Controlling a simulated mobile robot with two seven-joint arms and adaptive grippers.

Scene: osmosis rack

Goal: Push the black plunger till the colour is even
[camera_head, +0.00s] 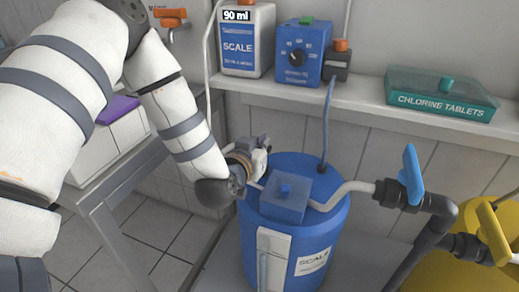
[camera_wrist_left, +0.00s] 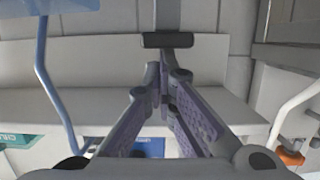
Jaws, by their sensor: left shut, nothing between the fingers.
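My left gripper (camera_head: 262,146) is at the far left rim of the blue barrel (camera_head: 328,215), below the shelf. In the left wrist view its fingers (camera_wrist_left: 164,85) are drawn together with nothing between them. A black crossbar on a grey shaft (camera_wrist_left: 168,41), which looks like the plunger's handle, shows just past the fingertips. I cannot tell whether they touch it. In the head view I cannot make out the plunger; the gripper may hide it. No liquid colour can be seen. My right gripper is in neither view.
The shelf (camera_head: 367,103) carries a white SCALE container (camera_head: 245,45) marked 90 ml, a blue dosing box (camera_head: 298,52) and a teal chlorine tablets box (camera_head: 441,95). A blue hose (camera_head: 326,125) runs down to the barrel. Pipes with a blue valve handle (camera_head: 412,172) and a yellow barrel (camera_head: 470,240) stand right.

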